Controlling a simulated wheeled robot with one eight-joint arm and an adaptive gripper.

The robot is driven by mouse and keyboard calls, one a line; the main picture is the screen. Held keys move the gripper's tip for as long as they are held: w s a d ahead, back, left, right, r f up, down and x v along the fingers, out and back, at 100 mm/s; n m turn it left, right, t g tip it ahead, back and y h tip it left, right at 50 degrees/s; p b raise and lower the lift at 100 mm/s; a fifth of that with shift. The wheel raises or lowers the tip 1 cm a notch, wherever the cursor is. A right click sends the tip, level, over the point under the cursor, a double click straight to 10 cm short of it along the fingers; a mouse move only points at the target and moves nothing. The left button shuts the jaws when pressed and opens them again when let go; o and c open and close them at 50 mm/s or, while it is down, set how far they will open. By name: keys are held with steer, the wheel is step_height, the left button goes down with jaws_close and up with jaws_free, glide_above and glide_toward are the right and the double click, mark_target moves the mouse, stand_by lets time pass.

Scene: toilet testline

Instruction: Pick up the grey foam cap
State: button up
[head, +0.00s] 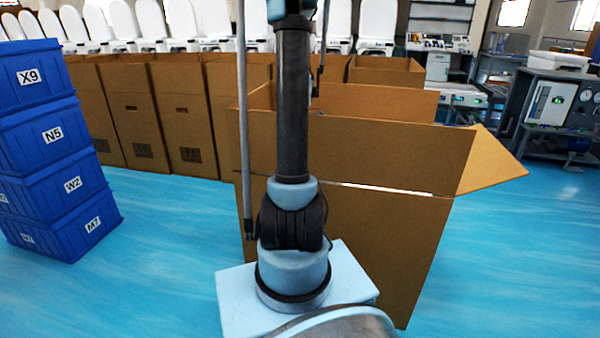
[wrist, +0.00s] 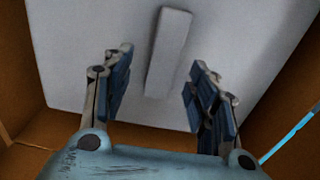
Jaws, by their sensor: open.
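The grey foam cap (wrist: 168,45) fills most of the wrist view: a pale grey slab with a raised bar running along its middle. It lies inside a brown cardboard box, whose walls show at its sides. My gripper (wrist: 160,84) is open, with one finger on each side of the bar and a visible gap to it on both sides. I cannot tell how far the fingertips are above the slab. In the head view the open box (head: 400,230) stands in front of me, and its front wall and my arm hide the cap and gripper.
Stacked blue crates (head: 55,150) stand at the left. More cardboard boxes (head: 185,115) form a row behind, with white toilets (head: 185,20) beyond. An open flap (head: 490,160) sticks out at the box's right. Blue floor (head: 520,260) is clear at the right.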

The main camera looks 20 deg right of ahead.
steer(key=shift+s+f, duration=0.15)
steer(key=shift+f, duration=1.2)
steer(key=shift+s+f, duration=0.1)
steer(key=shift+f, duration=1.25)
jaws_close()
